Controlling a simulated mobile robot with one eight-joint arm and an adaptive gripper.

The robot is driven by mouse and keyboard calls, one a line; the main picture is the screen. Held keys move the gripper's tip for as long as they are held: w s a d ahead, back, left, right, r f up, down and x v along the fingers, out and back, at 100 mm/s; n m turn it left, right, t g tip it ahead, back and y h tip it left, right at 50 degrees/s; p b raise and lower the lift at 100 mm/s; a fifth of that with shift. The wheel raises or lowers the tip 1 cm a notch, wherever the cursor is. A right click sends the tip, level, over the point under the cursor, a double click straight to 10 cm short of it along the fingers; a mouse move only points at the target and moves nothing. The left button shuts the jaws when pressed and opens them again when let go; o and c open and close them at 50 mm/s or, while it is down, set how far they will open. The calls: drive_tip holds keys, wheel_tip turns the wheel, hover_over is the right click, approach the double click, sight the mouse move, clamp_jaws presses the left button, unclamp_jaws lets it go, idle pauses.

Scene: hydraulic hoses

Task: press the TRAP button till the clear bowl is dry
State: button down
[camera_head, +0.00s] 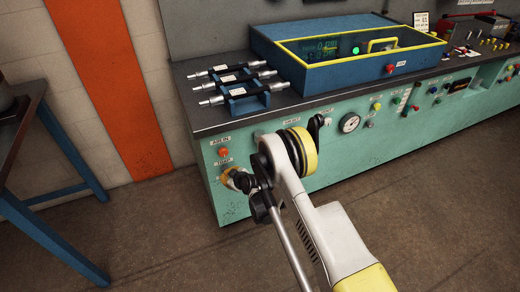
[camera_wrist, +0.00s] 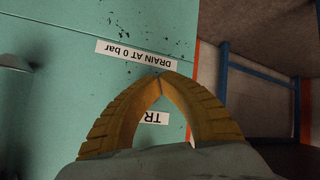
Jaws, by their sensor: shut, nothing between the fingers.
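My gripper (camera_wrist: 161,80) is shut and empty, its two ridged orange-brown fingers meeting at the tips in the wrist view. The tips overlap the lower edge of an upside-down label, DRAIN AT 0 bar (camera_wrist: 136,53). A second upside-down label (camera_wrist: 154,118), reading TR in its visible part, shows between the fingers. I see no TRAP button in the wrist view; contact cannot be told. In the head view, my gripper (camera_head: 230,178) is at the green bench front's lower left, partly hidden by my wrist. I cannot make out the clear bowl in either view.
An orange knob (camera_head: 223,152) sits under the AIR IN label (camera_head: 220,141). A gauge (camera_head: 349,123) is on the bench front to the right. Hose fittings (camera_head: 240,88) and a blue tray with a yellow rim (camera_head: 300,72) stand on top. A blue-legged table (camera_head: 52,235) is at left.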

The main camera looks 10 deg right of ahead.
drive_tip(key=shift+w, duration=0.2)
drive_tip(key=shift+w+a, duration=0.15)
drive_tip(key=shift+w, duration=0.15)
drive_tip(key=shift+r, duration=0.1)
drive_tip(key=shift+s, duration=0.1)
idle(0.3)
drive_tip(key=shift+s, duration=0.25)
idle(0.6)
